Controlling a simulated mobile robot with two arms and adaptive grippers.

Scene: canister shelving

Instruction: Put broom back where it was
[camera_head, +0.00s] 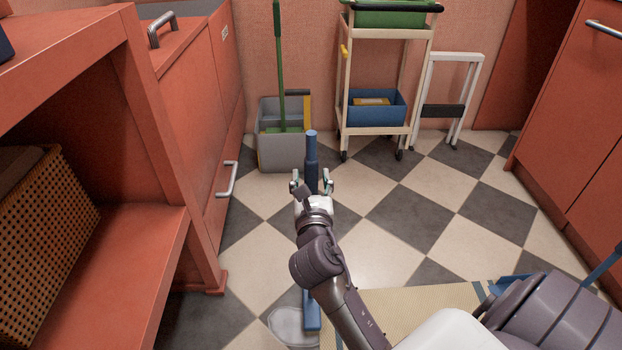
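The broom has a blue handle (311,145) with a darker sleeve. It stands near the middle of the head view, its top end in front of the grey bin. My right gripper (312,183) has a finger on each side of the sleeve and appears shut on it. My wrist and forearm hide the middle of the broom. A blue lower part (312,312) shows beside my arm near the floor; the contact with the floor is not clear. My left gripper is out of view.
A grey bin (283,155) holding a green-handled tool (279,60) stands at the back wall. A wheeled cart (372,131) and a white folded frame (476,75) stand right of it. A mat (410,312), a clear puddle-like patch (290,325) and a blue object (508,281) are near the front.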

